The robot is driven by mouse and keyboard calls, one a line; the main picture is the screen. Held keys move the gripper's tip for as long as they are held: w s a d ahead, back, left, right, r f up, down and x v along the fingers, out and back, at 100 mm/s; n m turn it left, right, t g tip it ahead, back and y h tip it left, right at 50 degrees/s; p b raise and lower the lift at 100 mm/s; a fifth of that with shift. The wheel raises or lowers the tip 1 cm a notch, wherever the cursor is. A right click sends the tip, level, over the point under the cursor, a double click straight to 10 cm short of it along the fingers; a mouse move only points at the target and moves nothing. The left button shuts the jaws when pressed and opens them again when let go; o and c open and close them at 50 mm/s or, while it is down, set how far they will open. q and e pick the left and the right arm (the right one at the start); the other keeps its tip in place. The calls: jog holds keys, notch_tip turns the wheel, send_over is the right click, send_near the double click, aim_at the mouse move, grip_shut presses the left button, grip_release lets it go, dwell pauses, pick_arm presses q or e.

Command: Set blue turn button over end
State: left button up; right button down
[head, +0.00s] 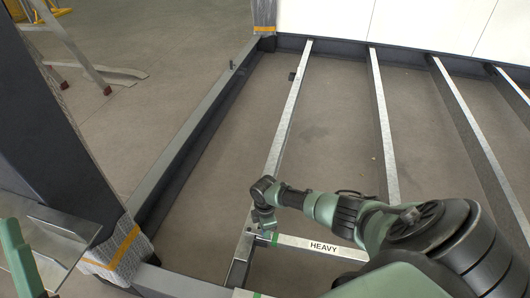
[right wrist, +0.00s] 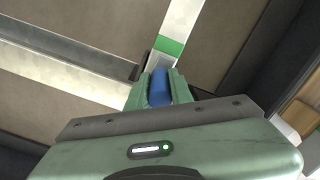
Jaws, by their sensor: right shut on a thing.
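The blue turn button (right wrist: 160,87) shows in the right wrist view as a rounded blue piece between the two green fingers. My right gripper (right wrist: 155,88) is shut on it. In the head view my right gripper (head: 264,222) is at the junction of a long metal bar (head: 289,117) and the left end of the beam marked HEAVY (head: 318,246). A green band (right wrist: 169,46) on a pale beam lies just beyond the fingertips in the right wrist view. The button is hidden in the head view, and whether it touches the beam end cannot be told.
A dark frame rail (head: 190,135) runs along the left, with a dark post (head: 52,140) nearer me. Several parallel metal bars cross the frame, with open floor (head: 335,130) between them.

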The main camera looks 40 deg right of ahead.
jog(key=c, duration=1.3)
grip_release()
jog(key=shift+o, duration=0.2)
